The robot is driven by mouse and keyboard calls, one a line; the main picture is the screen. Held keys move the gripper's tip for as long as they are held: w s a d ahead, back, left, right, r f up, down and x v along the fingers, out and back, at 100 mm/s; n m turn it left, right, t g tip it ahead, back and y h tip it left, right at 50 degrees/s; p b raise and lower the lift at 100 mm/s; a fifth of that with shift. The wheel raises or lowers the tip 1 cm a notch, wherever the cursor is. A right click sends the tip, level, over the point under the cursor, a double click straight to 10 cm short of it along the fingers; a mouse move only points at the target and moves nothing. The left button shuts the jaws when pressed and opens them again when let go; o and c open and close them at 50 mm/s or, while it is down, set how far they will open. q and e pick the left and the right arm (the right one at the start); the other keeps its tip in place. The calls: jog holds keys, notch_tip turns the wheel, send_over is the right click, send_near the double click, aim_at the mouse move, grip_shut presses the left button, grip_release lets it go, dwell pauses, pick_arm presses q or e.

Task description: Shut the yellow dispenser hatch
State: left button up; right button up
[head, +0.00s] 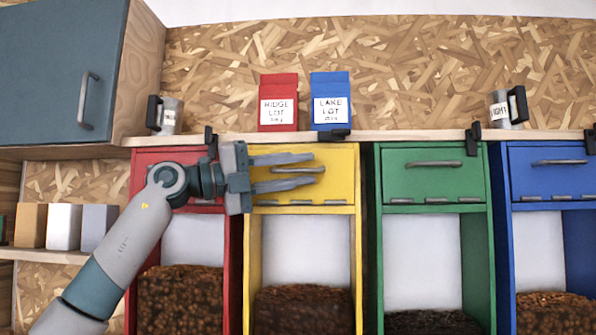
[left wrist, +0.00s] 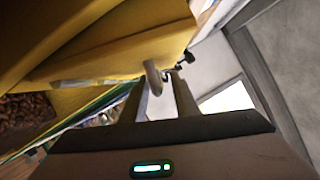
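The yellow dispenser hatch (head: 340,192) is a panel with hinges along its lower edge and a grey bar handle (head: 299,169). It stands roughly upright at the top of the yellow dispenser; I cannot tell whether a small gap is left at its top. My left gripper (head: 316,169) is in front of it, fingers spread above and below the handle. The left wrist view shows the fingers apart (left wrist: 156,97), with the handle (left wrist: 152,78) between or just beyond their tips. Contact is not clear. The yellow panel (left wrist: 110,45) fills that view's upper left. My right gripper is not in view.
Red (head: 147,215), green (head: 405,180) and blue (head: 540,180) dispensers stand alongside, their hatches upright. A shelf above holds a red bag (head: 278,88), a blue bag (head: 329,85) and mugs, with dark clips on its edge. A blue-grey cabinet (head: 55,60) hangs upper left.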

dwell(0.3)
pick_arm(q)
jog(key=shift+s+a+f+b, duration=0.15)
jog(key=shift+a+f+b, duration=0.05)
jog(key=shift+a+b, duration=0.2)
jog(key=b+v, duration=0.7)
jog(key=v, duration=0.9)
jog(key=shift+a, duration=0.3)
jog(key=shift+c, duration=0.7)
